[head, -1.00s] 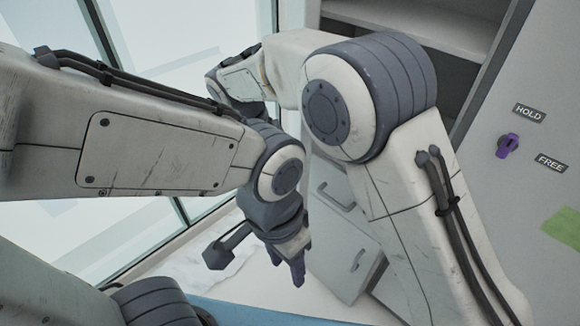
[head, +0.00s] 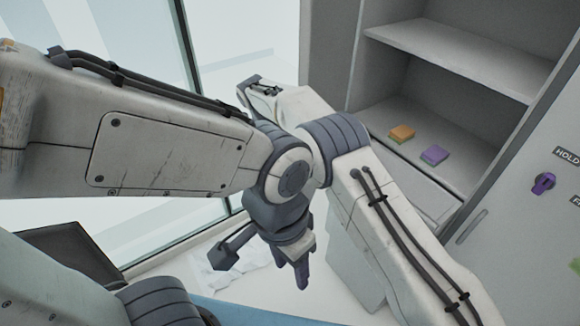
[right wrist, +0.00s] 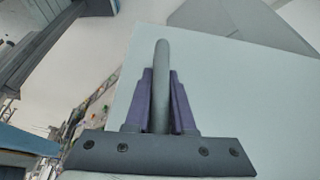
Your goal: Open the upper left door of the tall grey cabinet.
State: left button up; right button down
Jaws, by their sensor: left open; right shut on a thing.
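The tall grey cabinet (head: 420,112) stands at the upper right in the head view, its upper left compartment uncovered and its shelves showing. A grey panel (head: 330,45) at its left side appears to be the upper left door, swung outward. In the right wrist view my right gripper (right wrist: 160,90) has its purple fingers shut on a grey bar handle (right wrist: 161,55) in front of a pale flat panel (right wrist: 225,100). My right gripper is hidden in the head view. My left gripper (head: 302,275) is open, empty and points down near the centre.
An orange block (head: 402,132) and a purple block (head: 434,154) lie in the compartment. A purple knob (head: 543,182) with HOLD and FREE labels is on the right-hand front. Windows fill the left. My arms cross close together.

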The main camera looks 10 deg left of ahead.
pick_arm(q)
jog(key=shift+s+a+r, duration=0.1)
jog(key=shift+a+r, duration=0.05)
pick_arm(e)
jog(key=shift+s+a+f, duration=0.1)
jog(key=shift+s+a, duration=0.1)
jog(key=shift+a, duration=0.15)
jog(key=c, duration=0.8)
grip_release()
jog(key=shift+s, duration=0.1)
pick_arm(q)
jog(key=shift+s, duration=0.1)
pick_arm(e)
jog(key=shift+o, duration=0.2)
jog(key=shift+d, duration=0.1)
